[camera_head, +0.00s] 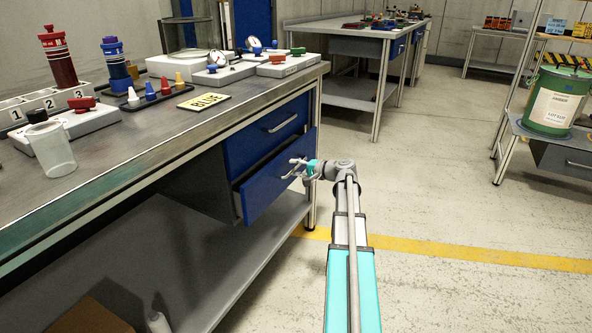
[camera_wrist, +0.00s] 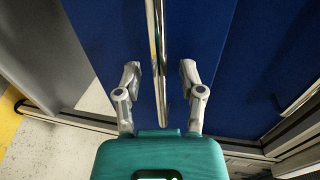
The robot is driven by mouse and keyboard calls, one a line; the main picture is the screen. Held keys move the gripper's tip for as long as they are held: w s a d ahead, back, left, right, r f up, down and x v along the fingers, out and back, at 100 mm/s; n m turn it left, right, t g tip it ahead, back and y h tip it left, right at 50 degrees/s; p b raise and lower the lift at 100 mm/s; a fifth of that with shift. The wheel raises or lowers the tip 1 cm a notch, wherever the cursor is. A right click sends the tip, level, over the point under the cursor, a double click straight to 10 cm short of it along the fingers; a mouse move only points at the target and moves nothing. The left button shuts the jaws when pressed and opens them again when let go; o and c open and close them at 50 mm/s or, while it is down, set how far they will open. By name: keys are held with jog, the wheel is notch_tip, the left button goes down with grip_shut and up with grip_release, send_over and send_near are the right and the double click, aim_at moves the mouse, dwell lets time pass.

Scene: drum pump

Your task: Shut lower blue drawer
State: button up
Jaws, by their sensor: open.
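The lower blue drawer (camera_head: 262,190) under the workbench stands partly open, its front sticking out past the upper blue drawer (camera_head: 265,134). My gripper (camera_head: 293,168) is at the front of the lower drawer, near its right part. In the wrist view my gripper (camera_wrist: 160,70) is open, with one finger on each side of a silver bar handle (camera_wrist: 157,45) on the blue front (camera_wrist: 110,40). I cannot tell whether the fingers touch the handle or the front. The lower drawer's handle is mostly hidden by my gripper in the head view.
The workbench (camera_head: 130,150) carries gauges, coloured parts and a yellow sign (camera_head: 204,101). A lower shelf (camera_head: 265,235) lies under the drawers, and a bench leg (camera_head: 314,150) stands at their right. The floor (camera_head: 440,200) to the right is clear.

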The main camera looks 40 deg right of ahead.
grip_shut()
dwell(0.3)
jog(key=shift+w+d, duration=0.1)
